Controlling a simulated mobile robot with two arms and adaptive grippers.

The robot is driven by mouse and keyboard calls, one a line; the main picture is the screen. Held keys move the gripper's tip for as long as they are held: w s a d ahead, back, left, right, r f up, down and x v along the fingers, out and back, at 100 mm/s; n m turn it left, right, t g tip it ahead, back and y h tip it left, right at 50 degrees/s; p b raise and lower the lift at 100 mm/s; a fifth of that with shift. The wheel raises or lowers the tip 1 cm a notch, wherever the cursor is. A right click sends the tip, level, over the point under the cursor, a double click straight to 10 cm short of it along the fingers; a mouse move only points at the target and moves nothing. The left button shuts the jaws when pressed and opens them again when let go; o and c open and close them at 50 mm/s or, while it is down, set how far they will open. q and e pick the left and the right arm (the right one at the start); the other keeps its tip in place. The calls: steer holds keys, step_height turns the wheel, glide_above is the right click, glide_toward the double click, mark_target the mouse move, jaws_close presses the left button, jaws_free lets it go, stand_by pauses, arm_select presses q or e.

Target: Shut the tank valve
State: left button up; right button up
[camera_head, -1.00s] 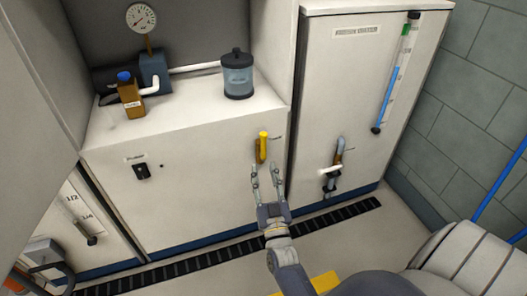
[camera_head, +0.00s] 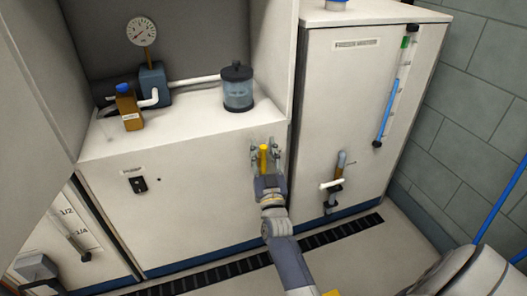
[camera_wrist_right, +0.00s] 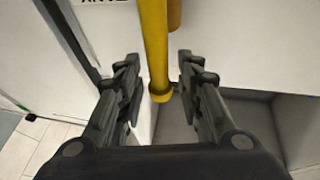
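A yellow valve handle (camera_head: 263,158) stands upright on the front of the white cabinet (camera_head: 205,190). In the right wrist view the yellow handle (camera_wrist_right: 156,50) runs down from the top edge and ends in a collar between my fingers. My right gripper (camera_head: 264,152) is at the handle, with one finger on each side. In the right wrist view my right gripper (camera_wrist_right: 159,65) is open, with gaps between both fingers and the handle. A label shows only in part at the top of that view. My left gripper is not in view.
The cabinet on the right (camera_head: 350,110) carries another valve with a white handle (camera_head: 333,184) and a blue-filled gauge tube (camera_head: 390,100). A lidded jar (camera_head: 238,90) and a brown bottle (camera_head: 129,108) stand on the counter. A dark floor grate (camera_head: 325,228) runs along the cabinets.

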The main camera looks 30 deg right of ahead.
jaws_close()
